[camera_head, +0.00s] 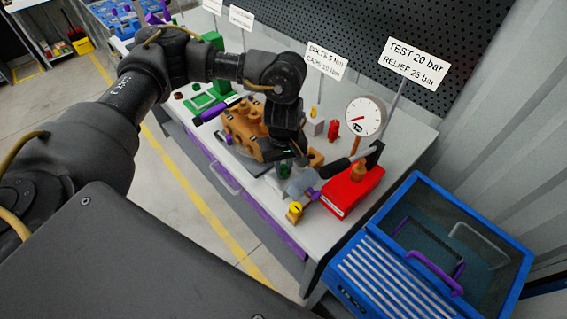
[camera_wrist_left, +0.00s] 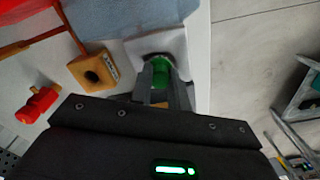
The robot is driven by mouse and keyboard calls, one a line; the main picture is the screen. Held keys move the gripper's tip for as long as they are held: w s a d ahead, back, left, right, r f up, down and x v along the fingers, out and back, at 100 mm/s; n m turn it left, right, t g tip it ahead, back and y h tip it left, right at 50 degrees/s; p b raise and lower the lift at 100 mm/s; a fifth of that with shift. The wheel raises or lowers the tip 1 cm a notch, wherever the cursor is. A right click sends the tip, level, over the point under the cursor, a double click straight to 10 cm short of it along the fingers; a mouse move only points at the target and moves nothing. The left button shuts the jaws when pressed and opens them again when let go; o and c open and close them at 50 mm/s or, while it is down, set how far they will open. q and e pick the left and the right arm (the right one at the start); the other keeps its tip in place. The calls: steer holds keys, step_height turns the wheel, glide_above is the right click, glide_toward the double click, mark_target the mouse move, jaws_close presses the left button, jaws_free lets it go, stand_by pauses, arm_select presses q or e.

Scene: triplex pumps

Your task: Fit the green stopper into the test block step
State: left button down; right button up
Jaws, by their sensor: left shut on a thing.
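My left gripper (camera_wrist_left: 162,88) is shut on the green stopper (camera_wrist_left: 161,72), seen between its two fingers in the left wrist view. A pale block (camera_wrist_left: 181,46) with a dark round opening lies right beyond the stopper and looks like the test block. The stopper's end is at or very close to this opening; I cannot tell whether it is inside. In the head view the stopper (camera_head: 284,170) shows as a small green patch below my left wrist, above the front of the bench. The gripper's fingers are mostly hidden there. My right gripper is not in view.
An orange pump body (camera_head: 243,122) sits left of the gripper on the bench. A red pump base (camera_head: 352,192), a gauge (camera_head: 365,117) and a small yellow fitting (camera_head: 295,212) are to the right. A blue crate (camera_head: 400,262) stands beyond the bench's right end.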

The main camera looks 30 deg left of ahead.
mark_target(284, 167)
arm_select(q)
steer(key=shift+f, duration=0.25)
steer(key=shift+f, duration=0.15)
steer(key=c, duration=1.3)
jaws_free()
steer(key=shift+c, duration=0.2)
step_height(284, 167, up, 12)
steer(key=b, duration=0.2)
